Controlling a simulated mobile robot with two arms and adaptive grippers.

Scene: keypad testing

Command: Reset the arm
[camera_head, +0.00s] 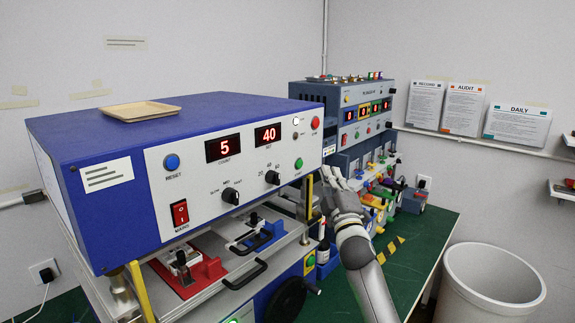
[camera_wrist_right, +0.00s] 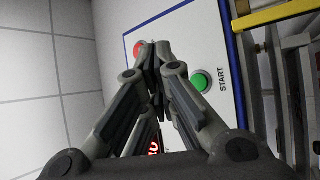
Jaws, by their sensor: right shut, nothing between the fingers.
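My right arm (camera_head: 362,262) reaches up from the bottom of the head view, along the right side of the blue keypad testing machine (camera_head: 75,205). My right gripper (camera_head: 331,178) is at the machine's right front edge. In the wrist view the right gripper (camera_wrist_right: 156,52) is shut and empty, its fingertips together in front of the white control panel. The green START button (camera_wrist_right: 200,82) is just right of the fingers, and a red button (camera_wrist_right: 138,48) is partly hidden behind the tips. I cannot tell whether the tips touch the panel. My left gripper is not in view.
The machine's displays read 5 (camera_head: 224,147) and 40 (camera_head: 267,134). Below are a red fixture (camera_head: 203,268) and black handles. A second machine (camera_head: 350,100) stands behind on the green table (camera_head: 425,240). A white bin (camera_head: 490,280) is at the right.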

